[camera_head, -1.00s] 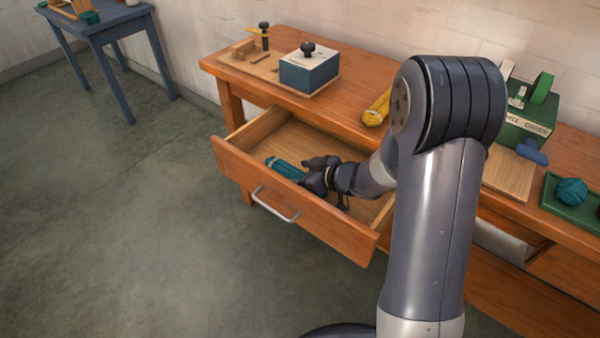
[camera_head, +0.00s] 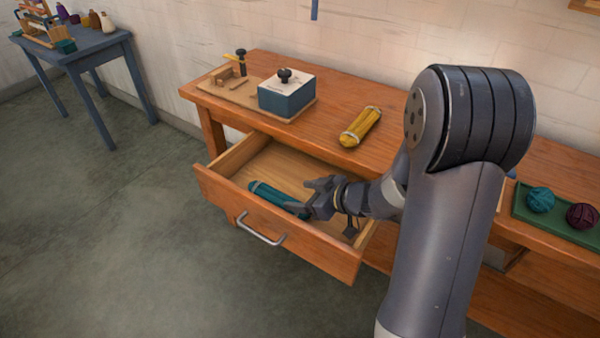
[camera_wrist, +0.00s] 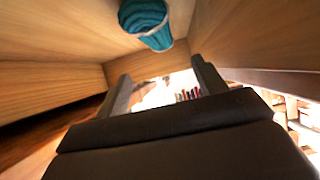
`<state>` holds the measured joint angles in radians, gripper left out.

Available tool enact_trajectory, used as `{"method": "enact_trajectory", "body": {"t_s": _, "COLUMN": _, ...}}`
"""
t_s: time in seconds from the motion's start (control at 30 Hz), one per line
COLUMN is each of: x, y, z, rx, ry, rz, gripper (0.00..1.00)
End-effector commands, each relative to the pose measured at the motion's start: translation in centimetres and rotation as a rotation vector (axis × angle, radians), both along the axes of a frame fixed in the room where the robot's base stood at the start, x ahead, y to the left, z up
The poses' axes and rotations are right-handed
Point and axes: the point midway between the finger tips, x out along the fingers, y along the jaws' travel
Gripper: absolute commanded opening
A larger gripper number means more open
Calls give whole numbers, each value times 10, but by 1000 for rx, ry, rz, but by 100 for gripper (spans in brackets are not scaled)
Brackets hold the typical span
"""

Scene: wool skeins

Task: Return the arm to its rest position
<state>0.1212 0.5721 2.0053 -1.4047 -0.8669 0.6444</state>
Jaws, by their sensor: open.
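My gripper (camera_head: 312,197) is open over the pulled-out wooden drawer (camera_head: 268,226) of the workbench, with its fingers pointing left. A teal skein (camera_head: 272,196) lies in the drawer just beyond the fingertips. In the wrist view, the teal skein (camera_wrist: 145,18) shows at the top edge, outside the two spread fingers (camera_wrist: 160,84), and nothing is between them. Whether a finger touches the skein cannot be told from the head view.
On the workbench (camera_head: 340,95) are a yellow skein (camera_head: 360,127), a blue box with a white lid (camera_head: 287,94) and a green tray (camera_head: 556,226) holding a teal ball and a purple ball. A blue table (camera_head: 75,55) stands at far left. Open floor lies in front.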

Motion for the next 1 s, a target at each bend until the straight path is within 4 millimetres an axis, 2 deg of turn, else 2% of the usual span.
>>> {"method": "enact_trajectory", "body": {"t_s": 0.17, "x": 9, "y": 12, "z": -10, "rx": 0, "ry": 0, "rz": 4, "gripper": 67}}
{"method": "enact_trajectory", "body": {"t_s": 0.5, "x": 39, "y": 51, "z": -40, "rx": 0, "ry": 0, "rz": 3, "gripper": 67}}
{"method": "enact_trajectory", "body": {"t_s": 0.63, "x": 40, "y": 52, "z": -53, "rx": 0, "ry": 4, "rz": -1, "gripper": 67}}
{"method": "enact_trajectory", "body": {"t_s": 0.7, "x": 41, "y": 52, "z": -39, "rx": 1, "ry": -2, "rz": 0, "gripper": 67}}
{"method": "enact_trajectory", "body": {"t_s": 1.0, "x": 40, "y": 51, "z": -36, "rx": 0, "ry": 0, "rz": 0, "gripper": 67}}
